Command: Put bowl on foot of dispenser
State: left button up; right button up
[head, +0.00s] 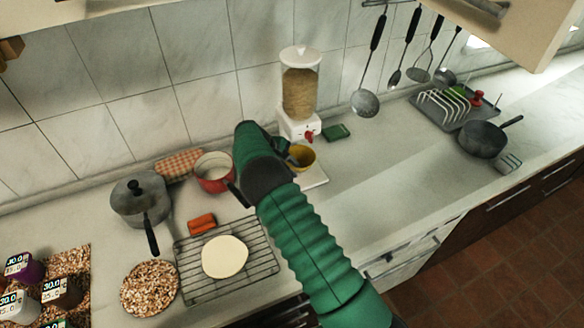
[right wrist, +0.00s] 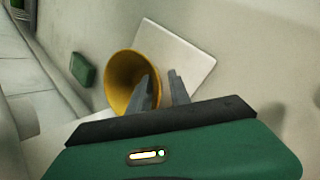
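The yellow bowl (head: 303,153) is at the white and clear dispenser (head: 300,85), below its red tap and over its white foot (head: 316,180). In the right wrist view the bowl (right wrist: 122,72) overlaps one side of the foot (right wrist: 192,55). I cannot tell whether it rests flat there. My right gripper (head: 300,160) is at the bowl's rim. In the right wrist view its two grey fingers (right wrist: 163,78) are slightly apart, one overlapping the bowl's opening, the other outside. A gap shows between them. My left gripper is not in view.
A red pot (head: 213,172) stands left of my right arm; a grey pot (head: 140,200) is farther left. A rack (head: 258,270) with a pale round lies in front. A green sponge (head: 337,131) lies right of the dispenser.

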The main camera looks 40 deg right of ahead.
jog(key=b+v, duration=0.1)
jog(key=v, duration=1.1)
jog(key=s+a+f+m+t+y, duration=0.1)
jog(key=s+a+y, duration=0.1)
jog(key=s+a, duration=0.5)
jog(key=s+a+f+m+t+y, duration=0.2)
jog(key=s+a, duration=0.6)
jog(key=s, duration=0.1)
jog(key=s+a+f+m+t+y, duration=0.1)
jog(key=s+a+y, duration=0.1)
jog(key=s+a, duration=0.5)
jog(key=shift+s+a+f+m, duration=0.2)
jog(key=shift+s+f+m, duration=0.1)
jog(key=shift+s, duration=0.25)
jog(key=shift+d, duration=0.1)
